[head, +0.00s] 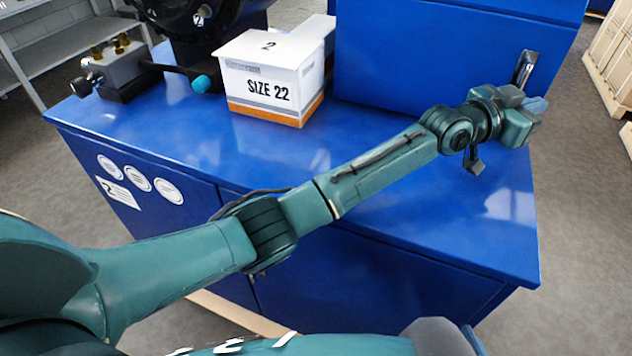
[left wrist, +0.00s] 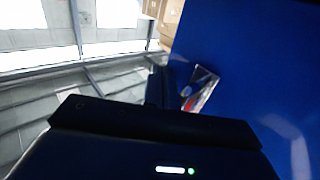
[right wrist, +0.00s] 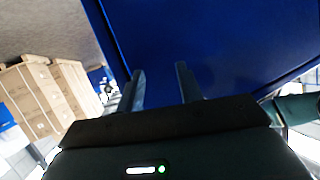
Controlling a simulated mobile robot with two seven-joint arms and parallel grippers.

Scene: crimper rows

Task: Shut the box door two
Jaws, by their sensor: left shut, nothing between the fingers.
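A blue box (head: 440,50) stands on the right half of the blue bench. A metal handle (head: 526,66) is on its right side. The handle, with a red part, also shows in the left wrist view (left wrist: 203,88) against a blue panel (left wrist: 250,70). My left gripper (head: 536,108) is shut and empty, just below and beside the handle; I cannot tell if it touches. My right gripper (right wrist: 161,86) is open and empty in front of a blue surface (right wrist: 225,45). How far the door stands open cannot be told.
A white carton marked "2" and "SIZE 22" (head: 272,80) stands on the blue bench (head: 160,130). A black machine (head: 205,20) and a metal block (head: 112,72) are at the back left. Brown cartons (head: 608,60) stand at the right, past grey floor.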

